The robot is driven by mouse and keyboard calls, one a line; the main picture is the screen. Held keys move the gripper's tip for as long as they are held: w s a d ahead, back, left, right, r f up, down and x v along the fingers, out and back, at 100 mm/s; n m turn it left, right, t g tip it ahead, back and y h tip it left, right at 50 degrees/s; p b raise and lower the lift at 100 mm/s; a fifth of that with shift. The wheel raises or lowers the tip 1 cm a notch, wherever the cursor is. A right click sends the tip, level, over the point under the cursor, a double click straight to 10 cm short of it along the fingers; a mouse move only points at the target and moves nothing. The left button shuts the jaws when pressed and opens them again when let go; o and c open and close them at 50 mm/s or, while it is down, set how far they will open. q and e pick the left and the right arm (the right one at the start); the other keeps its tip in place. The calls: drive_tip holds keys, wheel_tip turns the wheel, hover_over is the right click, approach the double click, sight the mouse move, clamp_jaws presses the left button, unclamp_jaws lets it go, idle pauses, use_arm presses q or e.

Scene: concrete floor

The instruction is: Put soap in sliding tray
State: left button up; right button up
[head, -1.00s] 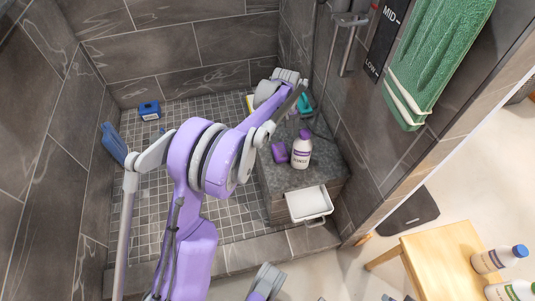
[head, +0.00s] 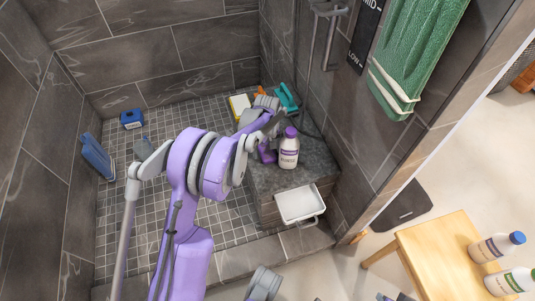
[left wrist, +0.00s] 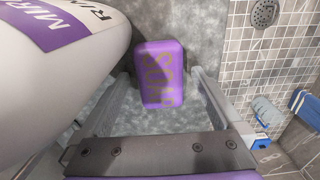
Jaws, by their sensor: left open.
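The purple soap bar (left wrist: 161,75), with yellow lettering, lies on the grey stone bench (left wrist: 130,122). In the left wrist view it sits between and just beyond the two fingers of my left gripper (left wrist: 158,85), which is open. In the head view the soap (head: 266,153) is partly hidden by my left gripper (head: 272,128). The sliding tray (head: 300,205) is a white open drawer, pulled out of the bench's front, and looks empty. My right gripper does not show clearly; only a grey arm part is at the bottom edge.
A white bottle with a purple cap (head: 289,150) stands right beside the soap; it fills the upper left of the wrist view (left wrist: 70,60). Teal and yellow items (head: 286,96) lie behind. A wooden stool (head: 440,252) with bottles stands at right.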

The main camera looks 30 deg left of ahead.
sight(267, 151)
use_arm(q)
clamp_jaws()
idle(0.5)
drive_tip(key=shift+r, duration=0.15)
